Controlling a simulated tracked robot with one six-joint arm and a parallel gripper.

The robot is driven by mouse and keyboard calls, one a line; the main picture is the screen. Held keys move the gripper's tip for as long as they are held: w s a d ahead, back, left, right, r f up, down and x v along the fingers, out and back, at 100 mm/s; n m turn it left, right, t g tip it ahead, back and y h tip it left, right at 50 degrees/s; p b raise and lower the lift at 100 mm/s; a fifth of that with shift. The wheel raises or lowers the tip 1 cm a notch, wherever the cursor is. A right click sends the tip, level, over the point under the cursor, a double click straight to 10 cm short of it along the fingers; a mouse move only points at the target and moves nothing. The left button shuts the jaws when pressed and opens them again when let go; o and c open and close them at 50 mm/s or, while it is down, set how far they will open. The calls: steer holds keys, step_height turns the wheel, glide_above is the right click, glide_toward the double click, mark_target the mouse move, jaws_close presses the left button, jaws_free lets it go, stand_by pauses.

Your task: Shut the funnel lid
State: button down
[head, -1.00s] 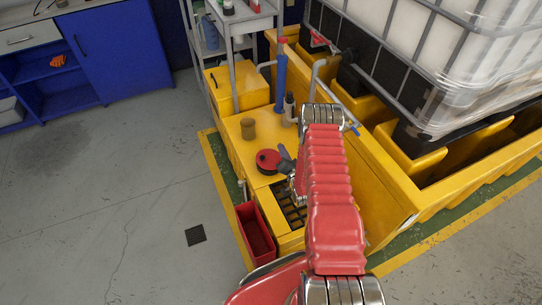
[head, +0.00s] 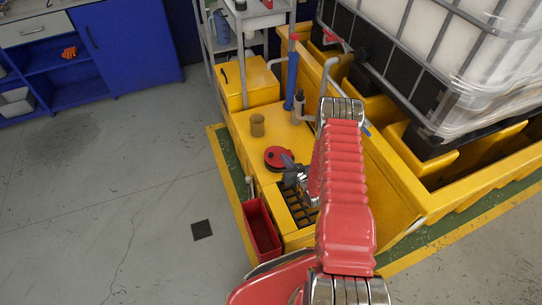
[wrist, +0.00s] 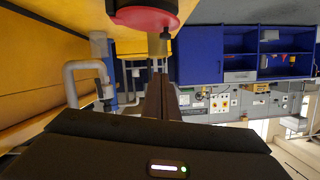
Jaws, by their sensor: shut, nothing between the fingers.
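The funnel shows as a round red piece with a dark middle (head: 276,155), set on the yellow deck (head: 262,133). Its red rim also shows at the top of the wrist view (wrist: 143,17), which is upside down. I cannot tell its lid apart from its body, nor how far the lid is tilted. My gripper (head: 287,160) is at the right edge of the red piece in the head view, partly covering it.
A brown cup-like piece (head: 257,125) stands behind the funnel. A blue pipe (head: 292,82) and grey pipe (head: 329,72) rise beyond it. A red bin (head: 262,227) and dark grating (head: 298,205) lie in front. A caged white tank (head: 450,50) is at right. Floor at left is clear.

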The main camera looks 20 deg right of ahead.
glide_above(275, 160)
steer(key=f, duration=0.2)
steer(key=shift+s+d+f, duration=0.1)
steer(key=shift+d+f, duration=0.1)
steer(key=shift+f, duration=0.1)
steer(key=shift+w+f, duration=0.25)
steer(key=shift+f, duration=0.05)
steer(key=shift+s+a+f, duration=0.1)
steer(key=shift+a+f, duration=0.1)
steer(key=shift+f, duration=0.65)
steer(key=shift+s+a+f, duration=0.1)
steer(key=shift+a+f, duration=0.1)
steer(key=shift+f, duration=0.65)
steer(key=shift+d+f, duration=0.15)
steer(key=shift+d, duration=0.05)
